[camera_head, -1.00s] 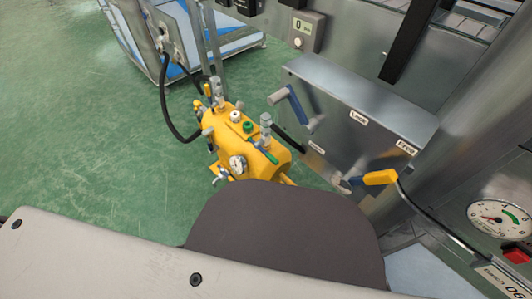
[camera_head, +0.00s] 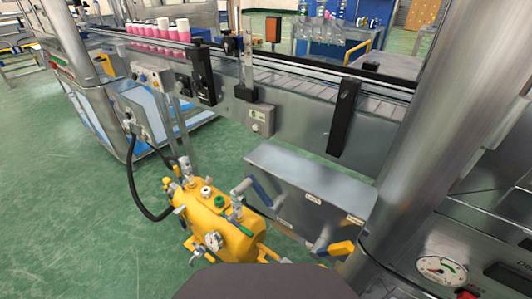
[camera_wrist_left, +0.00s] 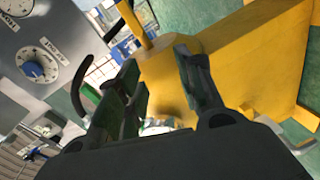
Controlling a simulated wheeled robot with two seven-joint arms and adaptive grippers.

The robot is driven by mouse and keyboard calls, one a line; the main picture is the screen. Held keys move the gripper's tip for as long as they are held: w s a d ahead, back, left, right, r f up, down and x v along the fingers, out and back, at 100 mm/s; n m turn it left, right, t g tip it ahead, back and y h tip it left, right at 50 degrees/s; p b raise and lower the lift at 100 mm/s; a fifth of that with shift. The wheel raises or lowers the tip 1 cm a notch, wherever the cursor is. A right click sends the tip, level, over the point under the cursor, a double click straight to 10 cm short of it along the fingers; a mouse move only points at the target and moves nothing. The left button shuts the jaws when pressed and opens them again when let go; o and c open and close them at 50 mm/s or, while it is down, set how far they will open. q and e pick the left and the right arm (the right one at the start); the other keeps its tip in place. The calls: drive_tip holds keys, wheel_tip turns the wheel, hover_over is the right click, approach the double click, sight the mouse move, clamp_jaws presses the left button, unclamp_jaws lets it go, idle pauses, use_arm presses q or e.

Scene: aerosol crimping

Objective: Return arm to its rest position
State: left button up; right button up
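My left gripper (camera_wrist_left: 163,88) shows only in the left wrist view. Its two dark fingers stand apart with nothing between them. A large yellow surface (camera_wrist_left: 235,65) lies beyond the fingers, and I see no contact with it. In the head view, a dark rounded part of my own body is at the bottom edge, and neither gripper shows. My right gripper is in no view.
A yellow tank (camera_head: 215,228) with valves and a gauge stands on the green floor beside a steel box (camera_head: 310,190) with blue and yellow levers. A conveyor (camera_head: 300,85) carries pink-and-white cans (camera_head: 160,30). A thick steel column (camera_head: 430,110) stands right. Floor at left is clear.

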use_arm(q)
drive_tip(key=s+a+r+m+g+y+p, duration=0.2)
drive_tip(key=s+a+m+g+y+p, duration=0.15)
drive_tip(key=a+p, duration=0.6)
drive_tip(key=s+a+r+m+g+y+p, duration=0.1)
drive_tip(key=s+a+m+g+y+p, duration=0.25)
drive_tip(key=p, duration=1.15)
drive_tip(key=s+r+m+g+y+p, duration=0.1)
drive_tip(key=s+r+p, duration=0.3)
drive_tip(key=s+p, duration=0.5)
drive_tip(key=s+r+m+g+p, duration=0.3)
drive_tip(key=s+p, duration=0.6)
drive_tip(key=s, duration=0.7)
drive_tip(key=shift+s+r+g+y+p, duration=0.15)
drive_tip(key=shift+r+g+y+p, duration=0.35)
drive_tip(key=shift+g, duration=0.3)
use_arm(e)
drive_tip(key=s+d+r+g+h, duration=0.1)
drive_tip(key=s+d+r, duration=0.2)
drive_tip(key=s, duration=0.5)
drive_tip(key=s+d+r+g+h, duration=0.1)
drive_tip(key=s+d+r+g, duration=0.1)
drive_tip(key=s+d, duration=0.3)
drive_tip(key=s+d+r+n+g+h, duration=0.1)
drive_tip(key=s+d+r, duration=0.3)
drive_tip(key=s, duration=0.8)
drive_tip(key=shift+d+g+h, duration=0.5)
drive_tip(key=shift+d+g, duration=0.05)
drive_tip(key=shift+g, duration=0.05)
